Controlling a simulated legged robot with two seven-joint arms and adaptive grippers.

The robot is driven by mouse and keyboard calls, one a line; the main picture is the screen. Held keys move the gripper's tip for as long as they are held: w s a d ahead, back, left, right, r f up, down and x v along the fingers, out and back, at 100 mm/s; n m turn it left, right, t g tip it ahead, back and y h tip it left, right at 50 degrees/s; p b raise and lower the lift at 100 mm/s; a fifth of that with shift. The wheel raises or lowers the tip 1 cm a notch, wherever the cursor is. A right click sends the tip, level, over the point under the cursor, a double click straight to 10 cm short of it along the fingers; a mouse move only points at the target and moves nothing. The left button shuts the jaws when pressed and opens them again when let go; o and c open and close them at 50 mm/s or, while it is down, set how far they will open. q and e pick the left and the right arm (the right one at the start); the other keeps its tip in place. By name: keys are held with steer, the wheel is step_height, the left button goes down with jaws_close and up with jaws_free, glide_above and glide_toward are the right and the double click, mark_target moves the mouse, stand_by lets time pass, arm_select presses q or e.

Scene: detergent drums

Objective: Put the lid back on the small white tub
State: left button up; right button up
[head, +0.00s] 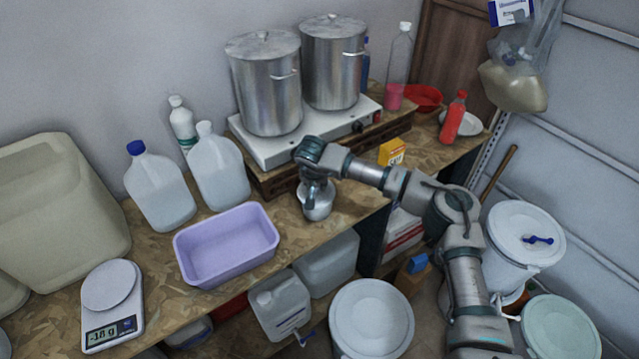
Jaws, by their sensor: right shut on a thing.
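The small white tub (318,208) stands on the wooden bench, in front of the hotplate and right of the purple basin. My right gripper (313,190) points down at the top of the tub and is shut on the lid, which is mostly hidden by the fingers. The lid is at or just over the tub's mouth; I cannot tell whether it is seated. No other loose small lid shows on the bench. My left gripper is not in view.
A purple basin (228,246) sits left of the tub. Two steel pots (265,85) stand on the hotplate (290,148) behind. A yellow box (391,152) is to the right. A scale (112,305) is at lower left. Bare bench lies around the tub.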

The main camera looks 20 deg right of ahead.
steer(key=shift+a+r, duration=0.15)
steer(key=shift+a, duration=0.85)
steer(key=shift+d, duration=0.95)
steer(key=shift+d+f, duration=0.15)
steer(key=shift+f, duration=0.05)
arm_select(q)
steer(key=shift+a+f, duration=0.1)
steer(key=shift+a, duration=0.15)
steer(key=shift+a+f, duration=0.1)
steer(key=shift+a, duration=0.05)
arm_select(e)
steer(key=shift+a, duration=0.3)
steer(key=shift+d, duration=0.1)
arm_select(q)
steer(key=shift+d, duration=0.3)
arm_select(e)
steer(key=shift+d+f, duration=0.25)
steer(key=shift+d, duration=0.6)
steer(key=shift+a, duration=0.1)
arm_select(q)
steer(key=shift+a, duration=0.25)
arm_select(e)
steer(key=shift+a+r, duration=0.1)
steer(key=shift+a, duration=0.35)
